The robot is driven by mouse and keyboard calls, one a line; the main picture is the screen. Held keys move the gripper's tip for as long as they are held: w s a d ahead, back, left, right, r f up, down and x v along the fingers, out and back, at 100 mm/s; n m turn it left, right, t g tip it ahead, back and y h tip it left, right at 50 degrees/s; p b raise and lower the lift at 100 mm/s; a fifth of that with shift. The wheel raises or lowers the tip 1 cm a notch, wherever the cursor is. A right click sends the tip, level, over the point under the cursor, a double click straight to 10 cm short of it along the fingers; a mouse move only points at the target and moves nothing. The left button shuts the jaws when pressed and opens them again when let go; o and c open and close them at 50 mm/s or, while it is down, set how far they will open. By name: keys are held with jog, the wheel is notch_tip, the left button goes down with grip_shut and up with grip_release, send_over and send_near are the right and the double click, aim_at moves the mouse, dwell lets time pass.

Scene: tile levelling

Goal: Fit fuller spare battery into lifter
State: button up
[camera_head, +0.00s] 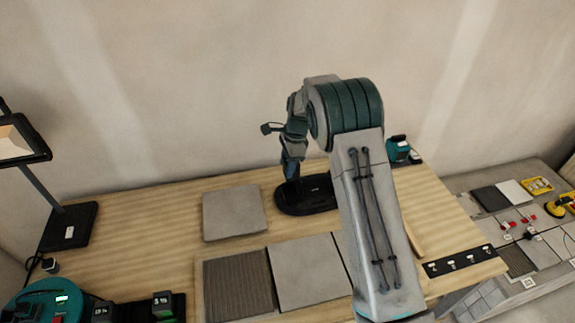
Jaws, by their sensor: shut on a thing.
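My gripper (291,177) points down at the middle back of the bench, over a black oval base (318,194). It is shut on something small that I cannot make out. Whether it touches the base is unclear. Two dark blocks with lit number labels, which look like batteries, are at the bottom left: a left block (102,311) and a right block (163,305). Their numbers are too small to read surely. A round teal device (45,301) with a green display is cut off at the lower left corner. Which thing is the lifter is not clear.
The wooden bench (135,235) holds a loose grey tile (234,212), a ribbed panel (238,287) and a pale tile (306,270). A lamp (68,225) stands left. A teal tool (399,149) sits behind my arm. A black strip (459,261) lies at right.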

jog(key=shift+f+b, duration=1.55)
jog(key=shift+f, duration=1.1)
jog(key=shift+f+b, duration=1.3)
jog(key=shift+f, duration=0.8)
dwell(0.9)
jog(key=o, duration=1.1)
jog(key=shift+r, duration=0.1)
jog(key=r, duration=0.4)
jog(key=d+r+b, duration=0.1)
jog(key=r, duration=0.4)
jog(key=d+r, duration=0.1)
jog(key=r, duration=0.3)
jog(key=shift+w+d+r+b, duration=0.2)
jog(key=shift+w+d+b, duration=0.05)
jog(key=shift+w+b, duration=0.15)
